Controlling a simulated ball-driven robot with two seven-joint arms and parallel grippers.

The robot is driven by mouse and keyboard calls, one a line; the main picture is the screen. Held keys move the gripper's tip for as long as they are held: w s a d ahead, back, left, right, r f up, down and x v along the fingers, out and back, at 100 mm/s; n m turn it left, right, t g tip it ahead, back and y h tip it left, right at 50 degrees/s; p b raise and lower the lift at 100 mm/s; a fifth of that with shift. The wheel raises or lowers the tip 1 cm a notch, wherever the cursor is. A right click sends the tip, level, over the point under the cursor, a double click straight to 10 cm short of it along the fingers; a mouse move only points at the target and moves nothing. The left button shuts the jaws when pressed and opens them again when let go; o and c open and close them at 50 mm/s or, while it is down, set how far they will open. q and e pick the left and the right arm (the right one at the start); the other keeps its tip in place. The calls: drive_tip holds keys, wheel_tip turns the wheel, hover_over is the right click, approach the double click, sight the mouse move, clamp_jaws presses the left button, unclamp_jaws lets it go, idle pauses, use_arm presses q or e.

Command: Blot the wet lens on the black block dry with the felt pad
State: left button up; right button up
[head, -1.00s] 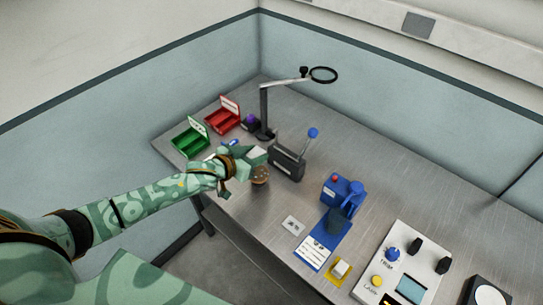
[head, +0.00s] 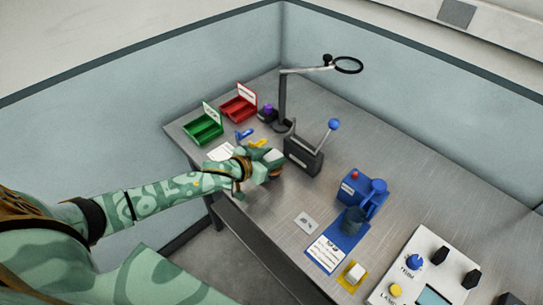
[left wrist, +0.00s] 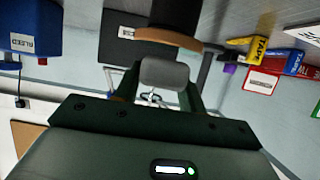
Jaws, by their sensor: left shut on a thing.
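My left gripper (head: 268,163) is over the table's left part, beside the dark lever box. In the left wrist view, my left gripper (left wrist: 160,92) is shut on a grey rounded grip below a tan curved rim, seemingly the felt pad (left wrist: 163,38). A black part lies past the rim; I cannot tell whether it is the pad's face or the black block. The wet lens is not visible in either view. My right gripper is not in view.
The dark lever box (head: 301,158) stands right of the left gripper. Behind are a magnifier stand (head: 282,100), a red bin (head: 238,107) and a green bin (head: 203,129). A blue device (head: 362,192) and a control panel (head: 430,270) stand right.

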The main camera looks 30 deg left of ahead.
use_arm(q)
drive_tip(key=shift+f, duration=0.1)
idle(0.7)
drive_tip(key=shift+f+b, duration=0.35)
drive_tip(key=shift+f, duration=0.1)
idle(0.5)
idle(1.5)
wheel_tip(320, 180, up, 8)
drive_tip(key=p, duration=0.8)
drive_tip(key=shift+r+p, duration=0.1)
drive_tip(key=shift+p, duration=0.3)
